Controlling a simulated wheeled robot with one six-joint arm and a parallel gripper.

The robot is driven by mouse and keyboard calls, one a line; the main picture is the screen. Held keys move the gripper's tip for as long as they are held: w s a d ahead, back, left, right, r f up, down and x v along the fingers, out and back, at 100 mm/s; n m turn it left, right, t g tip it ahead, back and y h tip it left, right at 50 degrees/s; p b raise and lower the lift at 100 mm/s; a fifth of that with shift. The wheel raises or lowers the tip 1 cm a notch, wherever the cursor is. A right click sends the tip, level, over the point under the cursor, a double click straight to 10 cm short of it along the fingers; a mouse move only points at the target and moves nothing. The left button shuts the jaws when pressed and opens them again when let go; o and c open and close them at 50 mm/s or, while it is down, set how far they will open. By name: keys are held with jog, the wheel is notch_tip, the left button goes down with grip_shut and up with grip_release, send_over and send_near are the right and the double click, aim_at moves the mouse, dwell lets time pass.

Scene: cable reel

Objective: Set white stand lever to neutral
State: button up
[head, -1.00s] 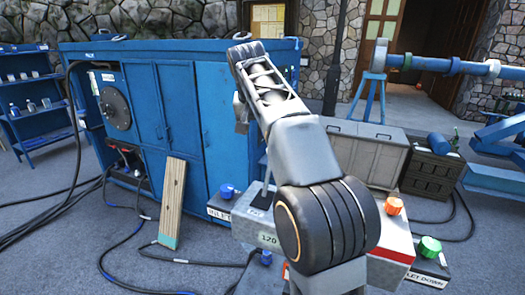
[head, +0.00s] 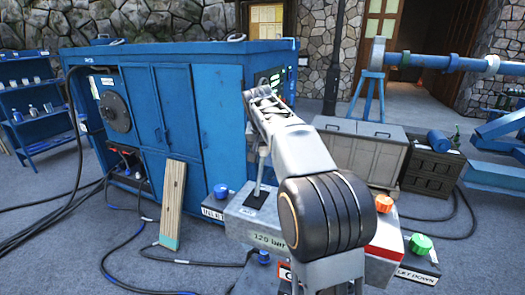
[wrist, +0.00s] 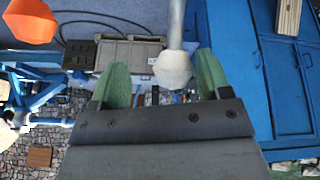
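The stand lever (head: 261,172) is a grey rod rising nearly upright from a dark slot on the pale grey stand box (head: 237,216). Its upper end is hidden behind my arm in the head view. In the wrist view the lever's whitish knob (wrist: 172,69) sits between the green fingers of my gripper (wrist: 162,80), closer to the right finger. My gripper is open, with a wide gap to the left finger. I cannot tell whether the right finger touches the knob. The fingers are not clear in the head view.
A blue knob (head: 221,191), an orange knob (head: 383,203) and a green knob (head: 420,244) stand around the lever. The large blue cabinet (head: 185,110) is behind to the left. A wooden plank (head: 172,203) leans on it. Cables lie on the floor.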

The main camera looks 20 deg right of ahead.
jog(key=shift+w+d+f, duration=0.1)
jog(key=shift+w+f, duration=0.3)
jog(key=shift+f, duration=0.3)
jog(key=shift+f, duration=0.1)
